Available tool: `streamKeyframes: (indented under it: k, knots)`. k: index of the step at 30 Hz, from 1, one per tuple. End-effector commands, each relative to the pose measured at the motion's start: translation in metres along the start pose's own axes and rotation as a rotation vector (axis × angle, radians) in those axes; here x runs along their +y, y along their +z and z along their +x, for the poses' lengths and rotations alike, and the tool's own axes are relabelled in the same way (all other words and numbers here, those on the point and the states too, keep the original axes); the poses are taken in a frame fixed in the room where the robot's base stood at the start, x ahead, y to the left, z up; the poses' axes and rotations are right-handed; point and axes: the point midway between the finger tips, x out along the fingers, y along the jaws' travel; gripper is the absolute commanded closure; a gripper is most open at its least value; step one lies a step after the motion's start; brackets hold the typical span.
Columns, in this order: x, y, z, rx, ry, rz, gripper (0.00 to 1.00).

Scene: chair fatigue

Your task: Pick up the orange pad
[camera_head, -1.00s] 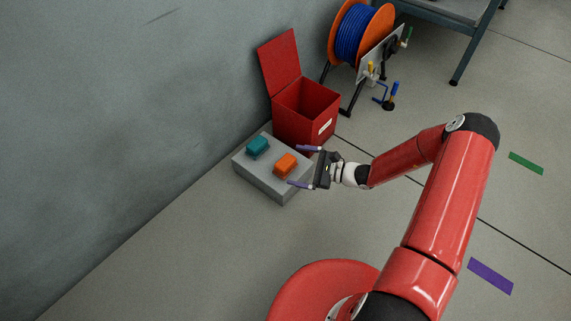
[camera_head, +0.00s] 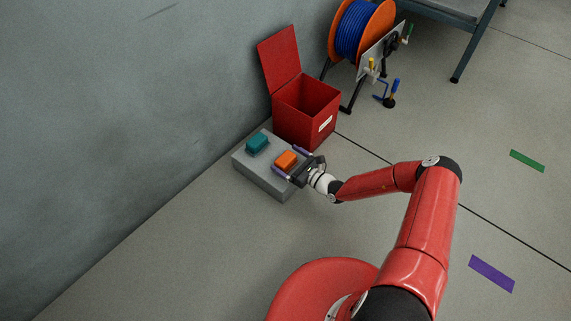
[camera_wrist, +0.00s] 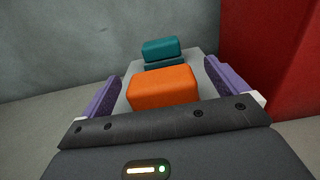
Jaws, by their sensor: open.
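The orange pad (camera_head: 286,159) sits on the right part of a low grey block (camera_head: 262,178). In the wrist view the orange pad (camera_wrist: 163,88) lies ahead of my palm, between the two purple fingers. My gripper (camera_head: 287,160) is open, with one finger on each side of the pad. In the wrist view my gripper (camera_wrist: 168,90) shows gaps between the fingers and the pad. I cannot tell whether the fingertips touch the block.
A teal pad (camera_head: 258,143) sits on the same block, farther left. A red open-lidded box (camera_head: 306,112) stands close behind the block. A grey wall (camera_head: 120,120) runs along the left. A cable reel (camera_head: 362,32) stands behind. The floor in front is clear.

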Motion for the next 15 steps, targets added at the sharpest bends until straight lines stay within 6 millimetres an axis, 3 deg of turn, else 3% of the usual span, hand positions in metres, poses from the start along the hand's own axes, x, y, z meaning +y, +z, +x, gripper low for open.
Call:
streamKeyframes:
  k: [3,9,15]
  knots:
    - [0.0011,-0.0009,0.013,0.0,0.002,0.0,0.02]
    - [0.0009,0.0002,0.014,0.001,0.002,0.001,0.02]
    - [0.0009,0.0001,0.0137,0.001,0.002,0.001,0.27]
